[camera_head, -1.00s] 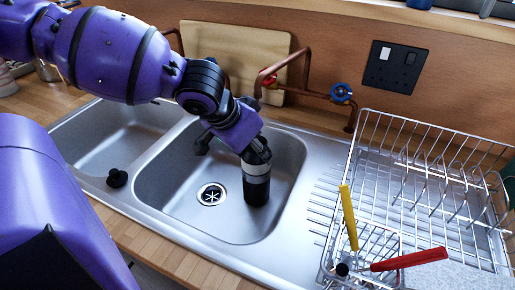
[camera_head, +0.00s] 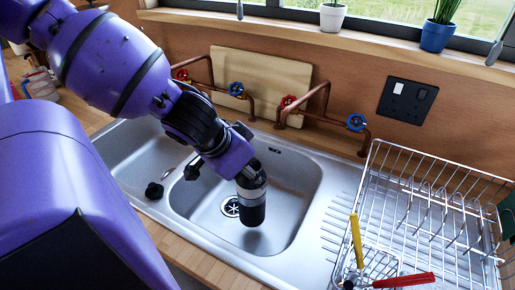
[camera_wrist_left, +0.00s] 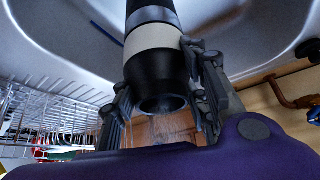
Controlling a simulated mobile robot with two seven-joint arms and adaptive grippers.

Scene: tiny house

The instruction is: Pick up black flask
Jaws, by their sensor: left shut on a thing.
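The black flask (camera_head: 251,209), with a pale band around it, is held by my left gripper (camera_head: 251,177) over the right sink basin (camera_head: 298,190). It is close to upright, top end in the jaws, just right of the drain (camera_head: 230,206). I cannot tell for sure how far it is off the basin floor. In the left wrist view the fingers of my left gripper (camera_wrist_left: 165,92) close on both sides of the black flask (camera_wrist_left: 150,62) near its open-looking end. My right gripper is not in view.
A wire dish rack (camera_head: 428,205) stands right of the basin, with yellow-handled (camera_head: 356,240) and red-handled (camera_head: 404,281) tools at its front. Copper pipes with taps (camera_head: 322,105) and a wooden board (camera_head: 262,82) are behind.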

